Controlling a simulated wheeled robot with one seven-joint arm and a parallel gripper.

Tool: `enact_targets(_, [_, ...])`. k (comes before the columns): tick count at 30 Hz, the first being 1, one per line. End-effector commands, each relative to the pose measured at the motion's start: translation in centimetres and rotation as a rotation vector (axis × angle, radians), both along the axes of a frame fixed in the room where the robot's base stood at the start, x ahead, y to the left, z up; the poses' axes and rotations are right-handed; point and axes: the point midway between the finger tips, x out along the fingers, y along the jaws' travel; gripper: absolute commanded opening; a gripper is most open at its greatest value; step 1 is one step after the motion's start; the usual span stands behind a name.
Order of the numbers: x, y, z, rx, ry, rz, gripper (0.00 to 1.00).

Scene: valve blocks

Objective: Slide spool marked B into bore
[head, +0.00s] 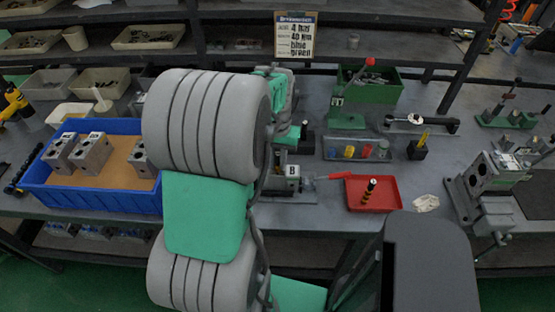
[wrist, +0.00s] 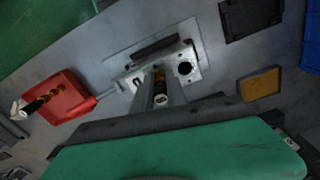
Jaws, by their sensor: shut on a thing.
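In the wrist view my gripper (wrist: 161,98) is shut on a dark spool (wrist: 160,85) with orange bands. Its near end carries a pale label that I cannot read clearly. The spool's far end points at a grey valve block (wrist: 188,52), overlapping its left part. I cannot tell whether the tip is inside a bore. One round dark bore (wrist: 185,68) shows open, right of the spool. In the head view the block (head: 291,171) bears a B and sits in a vise with a red handle, partly behind my arm. My gripper is hidden there.
A red tray (head: 391,205) right of the vise holds another dark spool (head: 369,190) with orange bands. A blue crate (head: 105,200) at left holds grey blocks. A green press (head: 348,122) and small coloured pieces stand behind. Another fixture (head: 483,180) stands at right.

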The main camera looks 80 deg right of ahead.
Motion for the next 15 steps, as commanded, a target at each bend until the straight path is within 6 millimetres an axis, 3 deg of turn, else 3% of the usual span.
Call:
enact_targets(11, [0.0,-0.03,-1.0,-0.001,0.0,0.0,0.0])
enact_targets(12, [0.0,-0.04,-0.87,-0.001,0.0,0.0,0.21])
enact_targets(15, [0.0,-0.02,-0.87,-0.001,0.0,0.0,0.29])
